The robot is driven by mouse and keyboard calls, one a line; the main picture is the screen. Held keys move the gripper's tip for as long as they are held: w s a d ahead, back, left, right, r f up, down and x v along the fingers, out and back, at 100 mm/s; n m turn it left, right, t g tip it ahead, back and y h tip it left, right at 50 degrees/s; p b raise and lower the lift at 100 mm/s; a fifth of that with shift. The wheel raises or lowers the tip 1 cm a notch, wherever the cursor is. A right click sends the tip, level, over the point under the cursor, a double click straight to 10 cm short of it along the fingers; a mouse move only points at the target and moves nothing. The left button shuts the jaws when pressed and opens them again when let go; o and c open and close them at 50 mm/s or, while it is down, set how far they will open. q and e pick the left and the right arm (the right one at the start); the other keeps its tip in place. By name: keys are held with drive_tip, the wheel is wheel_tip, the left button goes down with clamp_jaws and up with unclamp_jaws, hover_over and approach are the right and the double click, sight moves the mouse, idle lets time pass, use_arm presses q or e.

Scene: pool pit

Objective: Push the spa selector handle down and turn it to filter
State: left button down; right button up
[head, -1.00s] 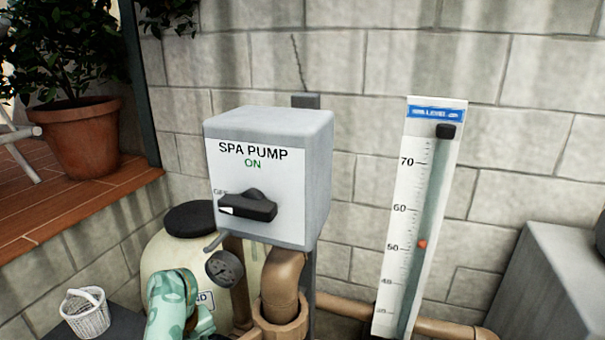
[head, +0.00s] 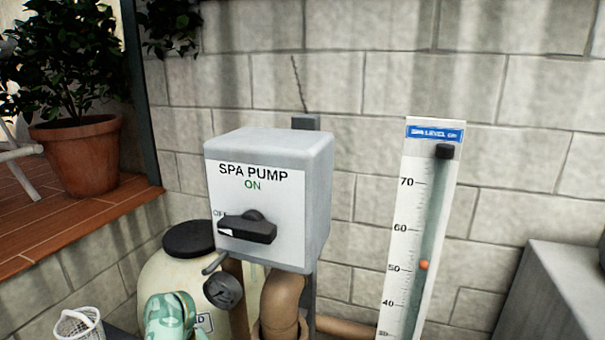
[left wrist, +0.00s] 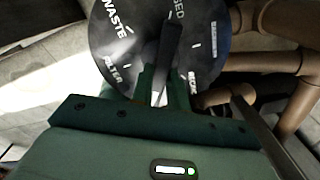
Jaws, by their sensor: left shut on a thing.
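In the left wrist view, the round dark selector dial (left wrist: 118,38) carries white labels; I read WASTE at upper left, FILTER at lower left and part of a word ending in SED at the top. The black selector handle (left wrist: 170,45) crosses the dial, its far end up between WASTE and the SED label. My left gripper (left wrist: 162,82) is shut on the handle's near part, its dark green fingers on either side of it. The fingers hide the handle's near end, and I cannot tell how far down it is pressed. My right gripper is in neither view.
The grey spa pump box (head: 325,190) has a black switch (head: 248,230) lying near OFF. A spa level gauge (head: 405,215) stands on the right. Brown pipes (left wrist: 290,45) run close to the dial's right. A cream tank (head: 165,275) and white basket (head: 78,322) are at lower left.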

use_arm(q)
drive_tip(key=shift+f, duration=0.35)
drive_tip(key=shift+r+m+p, duration=0.25)
drive_tip(key=shift+m+p, duration=0.3)
drive_tip(key=shift+m, duration=0.45)
drive_tip(key=m+p, duration=0.2)
drive_tip(key=m, duration=0.2)
drive_tip(key=m+p, duration=0.2)
drive_tip(key=m, duration=0.2)
drive_tip(key=shift+f+m, duration=0.2)
drive_tip(key=shift+m, duration=0.9)
drive_tip(key=c, duration=1.2)
unclamp_jaws()
drive_tip(key=shift+c, duration=0.2)
drive_tip(key=shift+r+p, duration=0.1)
drive_tip(key=shift+p, duration=0.25)
